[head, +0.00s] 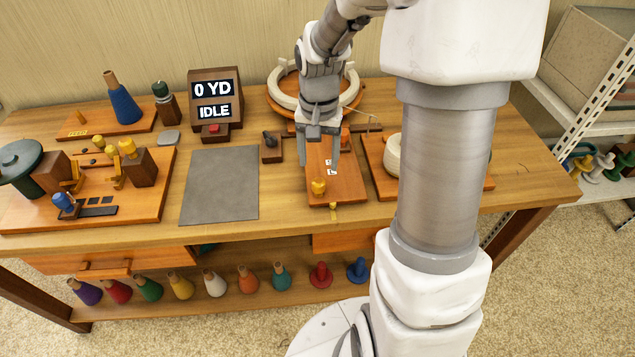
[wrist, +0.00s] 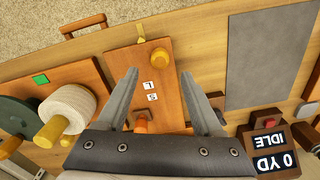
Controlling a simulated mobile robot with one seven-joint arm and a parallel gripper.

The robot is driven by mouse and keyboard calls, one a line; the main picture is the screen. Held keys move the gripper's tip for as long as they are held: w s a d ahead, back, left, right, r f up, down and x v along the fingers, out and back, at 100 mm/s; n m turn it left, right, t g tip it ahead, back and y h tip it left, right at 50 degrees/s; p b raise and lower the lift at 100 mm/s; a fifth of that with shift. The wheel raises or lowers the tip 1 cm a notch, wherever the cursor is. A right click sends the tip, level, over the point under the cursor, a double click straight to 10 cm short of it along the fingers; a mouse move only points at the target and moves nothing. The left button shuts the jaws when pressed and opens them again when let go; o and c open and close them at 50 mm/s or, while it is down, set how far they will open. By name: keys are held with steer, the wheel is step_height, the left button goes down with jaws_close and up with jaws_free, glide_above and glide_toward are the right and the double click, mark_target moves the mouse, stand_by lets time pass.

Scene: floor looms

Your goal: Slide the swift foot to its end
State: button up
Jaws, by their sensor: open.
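An orange wooden board (head: 321,196) with a yellow knob (head: 319,187) near its front end lies right of the grey mat. White labels (head: 331,168) sit on its middle. In the wrist view the board (wrist: 181,101), knob (wrist: 160,56) and labels (wrist: 150,91) show, with an orange piece (wrist: 141,122) partly hidden near my gripper's base. Nothing marks which part is the swift foot. My gripper (head: 320,162) is above the board, open and empty. In the wrist view its fingertips (wrist: 160,74) are spread, with the knob beyond them and apart from them.
A white ring (head: 284,98) on a round orange stand is behind my gripper. A small dark lever block (head: 271,147) stands left of the board; a cream spool (head: 393,156) stands right. A display (head: 215,98) reads 0 YD, IDLE. The grey mat (head: 220,185) is bare.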

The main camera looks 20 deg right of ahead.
mark_target(318, 180)
step_height(318, 180, down, 8)
steer(key=shift+f+b, duration=0.1)
steer(key=shift+b, duration=0.65)
jaws_close()
stand_by(1.0)
